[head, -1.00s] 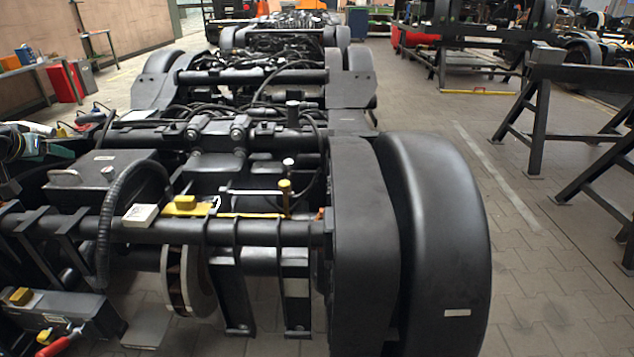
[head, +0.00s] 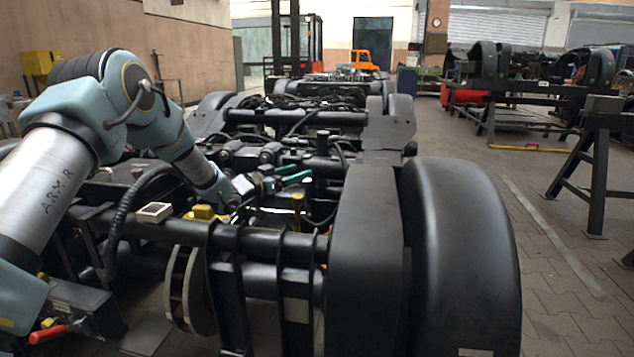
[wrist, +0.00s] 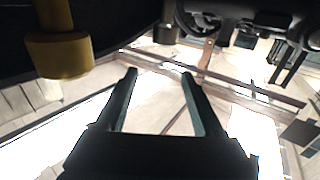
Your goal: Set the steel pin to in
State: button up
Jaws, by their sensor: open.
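A small upright pin with a brass-coloured collar (head: 298,201) stands on the bogie frame left of the big black wheel cover. I cannot tell for sure that it is the steel pin.
A yellow block (head: 203,213) and a white block (head: 153,212) sit on the front crossbar. A red handle (head: 47,333) is at lower left. The wheel cover (head: 465,250) bounds the right side. Black trestles (head: 598,165) stand farther right, with open floor between.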

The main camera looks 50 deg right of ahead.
aim_at(311, 179)
notch_tip(311, 179, down, 4)
jog(key=shift+f, duration=0.1)
jog(key=d+b, duration=0.1)
jog(key=d, duration=0.5)
jog(key=shift+d+r, duration=0.2)
jog(key=shift+d, duration=0.5)
grip_shut()
dwell(0.7)
